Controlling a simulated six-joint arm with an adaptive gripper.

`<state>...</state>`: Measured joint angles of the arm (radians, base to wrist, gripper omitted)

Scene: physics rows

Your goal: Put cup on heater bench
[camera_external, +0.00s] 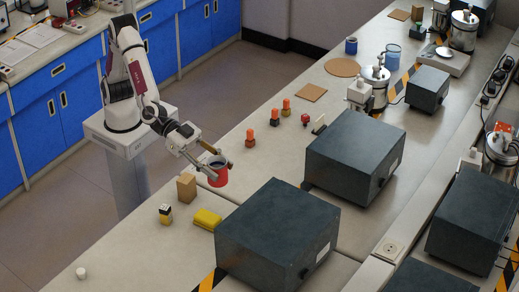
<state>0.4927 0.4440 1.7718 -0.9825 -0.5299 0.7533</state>
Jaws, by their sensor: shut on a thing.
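A red cup (218,178) with a grey inside is at the near side of the long light bench (130,262). My gripper (213,169) is shut on the cup, with its fingers around the upper wall. The cup looks upright. I cannot tell whether its base touches the bench. Large dark grey boxes (278,225) stand on the bench to the cup's right; another box (362,148) is farther back. I cannot tell which thing is the heater bench.
A brown block (186,188), a yellow sponge (207,219) and a small black-and-yellow item (165,213) stand near the cup. Small orange-topped items (286,107) are behind it. A cork square (311,92) and round mat (342,67) lie farther back. Bench space left of the sponge is mostly clear.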

